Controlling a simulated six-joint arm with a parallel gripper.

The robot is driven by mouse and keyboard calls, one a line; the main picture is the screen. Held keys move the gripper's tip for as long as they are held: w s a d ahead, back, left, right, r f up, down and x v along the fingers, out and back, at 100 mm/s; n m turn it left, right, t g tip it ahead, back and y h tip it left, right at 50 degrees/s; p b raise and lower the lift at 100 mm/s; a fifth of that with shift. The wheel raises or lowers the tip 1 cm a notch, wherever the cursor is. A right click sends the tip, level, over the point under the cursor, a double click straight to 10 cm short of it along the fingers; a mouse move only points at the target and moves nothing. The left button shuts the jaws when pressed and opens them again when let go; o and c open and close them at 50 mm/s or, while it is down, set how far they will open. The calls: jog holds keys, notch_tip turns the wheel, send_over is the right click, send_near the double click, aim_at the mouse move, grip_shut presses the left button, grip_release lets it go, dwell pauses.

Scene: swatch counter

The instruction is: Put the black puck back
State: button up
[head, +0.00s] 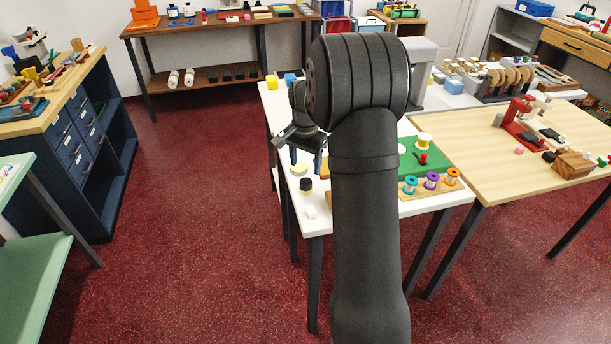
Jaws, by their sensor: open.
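A small black puck (306,184) is near the left edge of the white table (318,226), with a pale rim showing at its lower edge. A pale yellow disc (299,169) lies just behind it, and a small white piece (310,212) lies in front of it. My gripper (306,160) points down above the table's left side, a little behind and above the puck. Its jaws are apart, with nothing seen between them. My arm hides the middle of the table, including most of a wooden board (325,171).
On the right of my arm are a green board (408,172) with a yellow spool, and a wooden rack (418,192) with several coloured spools. A wooden table (480,160) adjoins on the right.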

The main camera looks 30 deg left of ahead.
aim_at(305, 180)
jog(key=shift+r, duration=2.1)
notch_tip(305, 180, down, 12)
jog(key=shift+r, duration=1.7)
